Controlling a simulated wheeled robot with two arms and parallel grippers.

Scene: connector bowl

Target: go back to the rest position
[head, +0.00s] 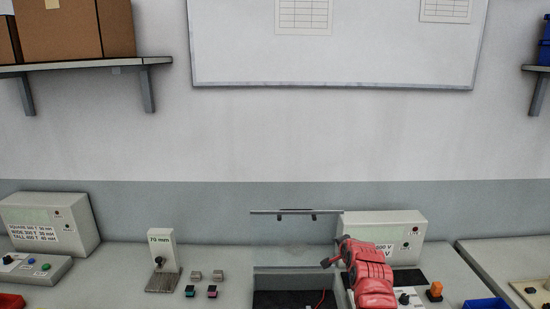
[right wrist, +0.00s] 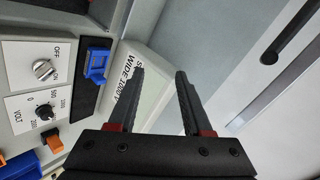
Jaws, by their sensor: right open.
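My right arm, in red, reaches up over the right part of the bench in the head view. Its gripper (head: 326,263) is small and dark there, left of the arm and above the dark-floored recess. In the right wrist view, my right gripper (right wrist: 154,72) has its two black fingers spread apart with nothing between them. My left gripper does not show in either view.
A blue clip-like part (right wrist: 97,64) sits near the panel. The recess (head: 285,270), a "70 mm" stand (head: 160,248) and small connectors (head: 212,291) lie left of the arm.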

